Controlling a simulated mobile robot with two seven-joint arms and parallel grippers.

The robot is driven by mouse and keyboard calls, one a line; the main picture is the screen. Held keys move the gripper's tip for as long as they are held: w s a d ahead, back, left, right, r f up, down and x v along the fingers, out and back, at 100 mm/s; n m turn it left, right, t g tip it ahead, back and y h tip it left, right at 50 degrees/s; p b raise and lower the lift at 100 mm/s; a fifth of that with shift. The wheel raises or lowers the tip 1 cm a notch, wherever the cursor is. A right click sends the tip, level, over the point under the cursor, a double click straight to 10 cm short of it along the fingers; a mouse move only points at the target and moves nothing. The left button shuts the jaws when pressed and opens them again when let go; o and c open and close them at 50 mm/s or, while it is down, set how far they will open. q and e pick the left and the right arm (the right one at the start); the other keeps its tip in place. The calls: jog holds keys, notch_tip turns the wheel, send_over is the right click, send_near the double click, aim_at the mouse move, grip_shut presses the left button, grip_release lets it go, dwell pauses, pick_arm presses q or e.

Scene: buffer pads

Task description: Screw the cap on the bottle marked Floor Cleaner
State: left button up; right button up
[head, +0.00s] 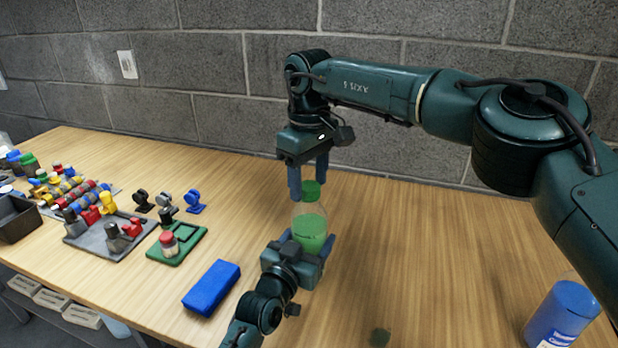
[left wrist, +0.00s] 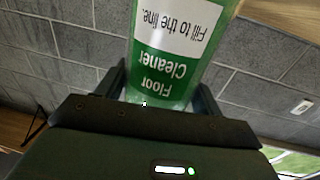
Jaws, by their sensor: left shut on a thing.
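The Floor Cleaner bottle (head: 309,228) is clear with green liquid in it and stands upright near the middle of the head view. Its green and white label (left wrist: 165,55) reads "Floor Cleaner" upside down in the left wrist view. My left gripper (head: 307,252) is shut on the bottle's lower part; its fingers (left wrist: 163,95) show on both sides of it. A green cap (head: 311,190) is at the top of the bottle's neck. My right gripper (head: 308,178) points down, with its blue fingers on either side of the cap. I cannot tell whether they press on it.
A blue block (head: 211,288) lies left of the bottle. A green tray (head: 160,252) and a grey tray (head: 85,240) with small parts are farther left. A blue bottle (head: 562,315) is at lower right. The table right of the bottle is mostly clear.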

jog(key=shift+o, duration=0.3)
jog(key=shift+r, duration=0.1)
jog(key=shift+r, duration=2.15)
jog(key=shift+c, duration=0.4)
